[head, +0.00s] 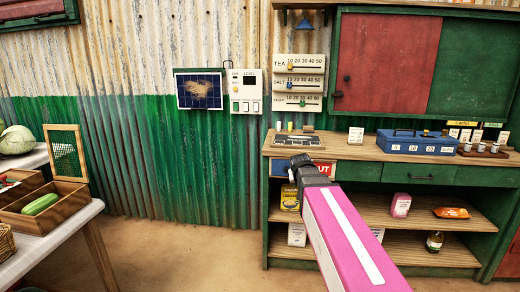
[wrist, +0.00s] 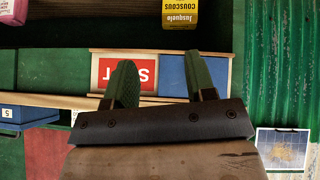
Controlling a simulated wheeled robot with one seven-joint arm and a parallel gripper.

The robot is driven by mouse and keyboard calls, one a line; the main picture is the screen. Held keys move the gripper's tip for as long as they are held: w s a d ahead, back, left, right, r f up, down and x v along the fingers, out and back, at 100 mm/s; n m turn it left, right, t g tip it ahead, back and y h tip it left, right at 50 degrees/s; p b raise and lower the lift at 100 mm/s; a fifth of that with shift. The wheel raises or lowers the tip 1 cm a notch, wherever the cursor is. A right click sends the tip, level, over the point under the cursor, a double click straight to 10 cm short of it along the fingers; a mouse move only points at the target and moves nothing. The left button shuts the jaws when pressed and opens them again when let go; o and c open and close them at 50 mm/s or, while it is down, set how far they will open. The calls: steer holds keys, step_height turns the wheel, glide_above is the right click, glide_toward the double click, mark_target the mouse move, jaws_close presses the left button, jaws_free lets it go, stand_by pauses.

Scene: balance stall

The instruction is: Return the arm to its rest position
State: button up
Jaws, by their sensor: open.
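My gripper (wrist: 164,85) is open and empty in the wrist view, its two green finger pads apart. The wrist picture looks upside down. Behind the fingers is a red sign (wrist: 112,72) beside a blue panel (wrist: 176,76) on the front of the counter. In the head view my pink arm reaches up from the bottom toward the counter, and its dark wrist end (head: 300,161) is in front of the counter's left part. It hides part of the red sign (head: 324,168). The fingertips cannot be made out there.
The wooden counter (head: 350,151) holds a dark scale (head: 299,141) and a blue cash box (head: 416,142). Shelves below hold several packages. At left, a table carries a wooden crate (head: 68,214). The floor between (head: 170,250) is clear.

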steer(key=s+d+f+g+y, duration=0.1)
steer(key=s+f+g, duration=0.6)
steer(key=s+f, duration=1.4)
steer(key=shift+s+y, duration=0.15)
steer(key=shift+y, duration=0.25)
